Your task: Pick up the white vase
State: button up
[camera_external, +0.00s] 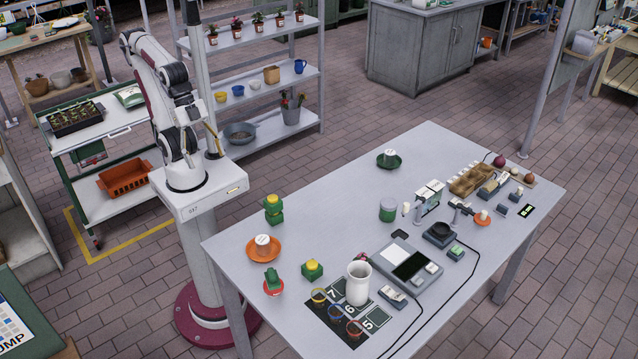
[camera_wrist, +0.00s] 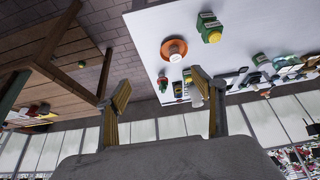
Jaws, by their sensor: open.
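The white vase (camera_external: 358,284) stands upright near the front edge of the grey table, on or beside a dark numbered mat (camera_external: 328,312). My gripper shows in the wrist view (camera_wrist: 160,88) with its two yellow-faced fingers spread wide and nothing between them. In the external view my arm is folded over its pedestal at the table's left end, well away from the vase. A whitish shape by the right finger in the wrist view is too small and covered to identify as the vase.
Small coloured rings (camera_external: 354,328) lie on the mat close to the vase. A grey console (camera_external: 408,265) sits to its right. The table's middle left is fairly clear.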

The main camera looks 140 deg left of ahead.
jog(key=w+d+r+n+t+h, duration=0.1)
jog(key=w+t, duration=0.1)
jog(key=w, duration=1.3)
jog(key=w+d+r+n+t, duration=0.1)
jog(key=w+d+t, duration=0.1)
jog(key=w, duration=1.3)
jog(key=n+t+y, duration=0.2)
jog(key=n+y, duration=0.2)
jog(key=y, duration=0.1)
send_near(357, 286)
jog(key=d+r, duration=0.5)
jog(key=w+a+f+y, duration=0.1)
jog(key=a+f, duration=0.1)
jog(key=f, duration=0.1)
jog(key=a+f+n+y, duration=0.1)
jog(key=a+f, duration=0.1)
jog(key=f, duration=0.2)
jog(key=w+a+f+y, duration=0.1)
jog(key=a+f, duration=0.1)
jog(key=f, duration=0.2)
jog(key=shift+w+a+n+g+y, duration=0.3)
jog(key=shift+w+a+g, duration=0.05)
jog(key=shift+a+g, duration=0.05)
jog(key=shift+a+f+y, duration=0.3)
jog(key=shift+f, duration=0.05)
jog(key=shift+a+f, duration=0.1)
jog(key=shift+x, duration=2.35)
